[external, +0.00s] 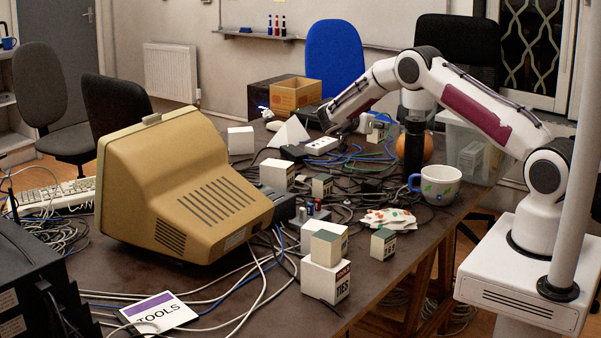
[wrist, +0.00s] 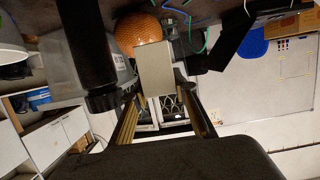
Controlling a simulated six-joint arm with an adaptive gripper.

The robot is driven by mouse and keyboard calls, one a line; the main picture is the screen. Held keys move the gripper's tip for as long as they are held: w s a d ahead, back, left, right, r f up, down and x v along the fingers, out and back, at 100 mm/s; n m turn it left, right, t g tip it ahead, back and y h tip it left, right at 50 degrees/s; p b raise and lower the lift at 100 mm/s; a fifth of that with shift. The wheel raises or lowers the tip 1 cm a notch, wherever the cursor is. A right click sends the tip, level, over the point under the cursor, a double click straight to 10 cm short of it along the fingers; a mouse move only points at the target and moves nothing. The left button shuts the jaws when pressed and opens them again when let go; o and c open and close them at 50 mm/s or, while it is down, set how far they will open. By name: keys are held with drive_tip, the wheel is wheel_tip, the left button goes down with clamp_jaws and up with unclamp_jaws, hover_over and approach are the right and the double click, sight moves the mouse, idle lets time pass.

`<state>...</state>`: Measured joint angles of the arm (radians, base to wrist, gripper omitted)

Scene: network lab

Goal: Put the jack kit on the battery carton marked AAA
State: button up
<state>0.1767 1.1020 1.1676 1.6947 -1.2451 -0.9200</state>
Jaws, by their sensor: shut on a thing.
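My gripper (external: 362,127) is at the far side of the table, shut on a small pale box (external: 379,131). In the wrist view the box (wrist: 155,85) sits between the two fingers, a plain face towards the camera; no lettering is readable, so I cannot confirm it is the jack kit.
A black cylinder (external: 413,150) and an orange ball (external: 428,147) stand right of the held box. A mug (external: 437,185), packets (external: 388,218), a box marked TIES (external: 326,279), a beige monitor (external: 180,185) and many cables crowd the table.

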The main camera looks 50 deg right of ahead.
drive_tip(key=w+a+r+n+t+y, duration=0.4)
drive_tip(key=w+r+n+t, duration=0.5)
drive_tip(key=w+r, duration=0.55)
drive_tip(key=shift+w+a+f+n+t+y, duration=0.35)
drive_tip(key=shift+w+a+n+t+y, duration=1.2)
drive_tip(key=shift+a, duration=2.2)
drive_tip(key=shift+w+a+f+n+t+y, duration=0.4)
drive_tip(key=shift+a+n+t+y, duration=0.75)
drive_tip(key=shift+a+n+y, duration=1.85)
drive_tip(key=s+a+f+y, duration=0.1)
drive_tip(key=a+f, duration=0.6)
drive_tip(key=shift+s+a+y, duration=0.2)
drive_tip(key=shift+s+y, duration=0.05)
drive_tip(key=shift+y, duration=0.1)
drive_tip(key=shift+f, duration=0.1)
drive_tip(key=shift+f, duration=3.1)
